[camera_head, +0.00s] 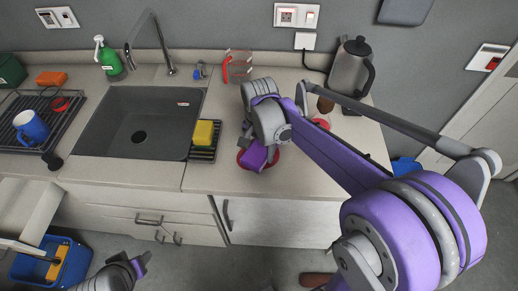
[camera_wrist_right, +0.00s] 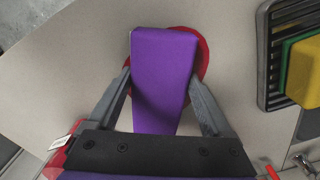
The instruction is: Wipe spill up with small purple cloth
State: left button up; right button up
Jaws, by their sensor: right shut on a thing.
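The small purple cloth (camera_head: 253,155) shows as a thick purple block on the countertop. It also shows in the right wrist view (camera_wrist_right: 162,70). A round red spill (camera_head: 241,159) lies under it, and its red edge shows around the cloth in the right wrist view (camera_wrist_right: 203,58). Most of the spill is hidden by the cloth. My right gripper (camera_wrist_right: 160,82) is shut on the cloth, one finger on each side, right over the spill. My left gripper (camera_head: 138,265) is low at the bottom left, away from the counter; its jaw opening is unclear.
A yellow sponge (camera_head: 203,133) sits on a dark rack (camera_head: 203,154) beside the sink (camera_head: 127,130). A measuring cup (camera_head: 238,67) and a kettle (camera_head: 350,68) stand at the back. Another red thing (camera_head: 322,123) lies right of my gripper. The counter's front right is clear.

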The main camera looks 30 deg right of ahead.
jog(key=shift+f, duration=0.4)
dwell(0.9)
jog(key=shift+w+a+b, duration=0.3)
jog(key=shift+w+a, duration=0.25)
jog(key=shift+a, duration=0.3)
dwell(0.6)
jog(key=shift+s+d, duration=0.55)
jog(key=shift+d, duration=0.35)
dwell(3.0)
jog(key=shift+w+a, duration=0.55)
jog(key=shift+a, duration=0.35)
dwell(0.5)
